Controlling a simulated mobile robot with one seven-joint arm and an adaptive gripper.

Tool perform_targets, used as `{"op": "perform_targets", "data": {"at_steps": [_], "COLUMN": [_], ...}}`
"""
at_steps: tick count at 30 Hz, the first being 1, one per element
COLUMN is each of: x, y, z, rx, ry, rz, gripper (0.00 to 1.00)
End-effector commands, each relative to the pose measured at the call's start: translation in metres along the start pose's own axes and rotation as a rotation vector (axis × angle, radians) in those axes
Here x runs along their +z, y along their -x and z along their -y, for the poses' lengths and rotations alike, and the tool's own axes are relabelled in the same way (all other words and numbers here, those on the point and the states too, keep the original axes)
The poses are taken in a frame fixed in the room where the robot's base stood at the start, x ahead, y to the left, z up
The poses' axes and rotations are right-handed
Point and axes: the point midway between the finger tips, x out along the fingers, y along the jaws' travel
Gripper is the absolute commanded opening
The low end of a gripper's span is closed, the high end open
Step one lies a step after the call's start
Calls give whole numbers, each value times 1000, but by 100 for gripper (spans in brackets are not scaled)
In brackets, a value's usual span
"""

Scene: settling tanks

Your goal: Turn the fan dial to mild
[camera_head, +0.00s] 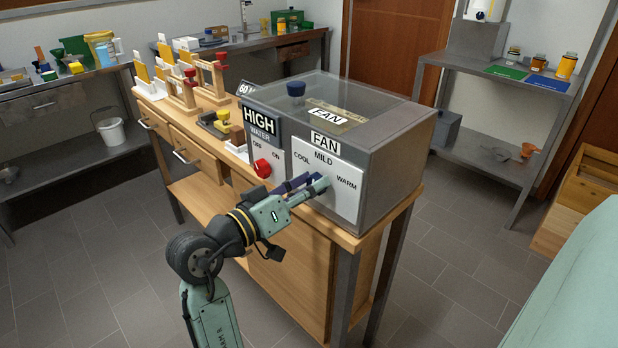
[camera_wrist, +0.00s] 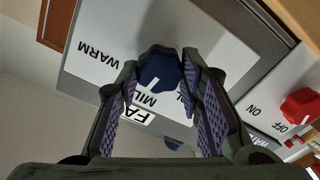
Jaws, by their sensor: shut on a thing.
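The fan dial (camera_wrist: 159,68) is a dark blue knob on a white panel (camera_wrist: 200,30), seen in the wrist view between my two fingers. My gripper (camera_wrist: 160,75) is shut on it, one purple-padded finger on each side. A pale pointer line on the dial faces the word MILD, which my fingers partly cover. COOL is mostly hidden behind a finger; WARM is clear to the left. In the head view my gripper (camera_head: 318,188) reaches the fan panel (camera_head: 345,205) on the grey box (camera_head: 385,175), and hides the dial. COOL, MILD and WARM are readable there.
A red water knob (camera_head: 262,168) with OFF and ON sits left of the fan panel, close to my gripper. A blue knob (camera_head: 296,89) stands on the box's clear top. Wooden stands (camera_head: 180,90) and a small tray fill the bench's far end. Floor in front is clear.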

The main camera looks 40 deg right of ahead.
Motion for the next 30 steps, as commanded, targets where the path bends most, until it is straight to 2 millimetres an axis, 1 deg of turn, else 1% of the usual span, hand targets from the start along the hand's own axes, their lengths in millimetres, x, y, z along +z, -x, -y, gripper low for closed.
{"op": "perform_targets", "data": {"at_steps": [3, 9, 25, 26, 30], "x": [-2, -2, -1, -1, -1], "y": [0, 0, 0, 0, 0], "z": [-1, 0, 1, 1, 1], "rx": [-1, -1, -1, -1, -1], "ry": [57, 115, 135, 135, 135], "rz": [-1, -3, -3, -3, -2], "gripper": [6, 6, 6, 35, 44]}}
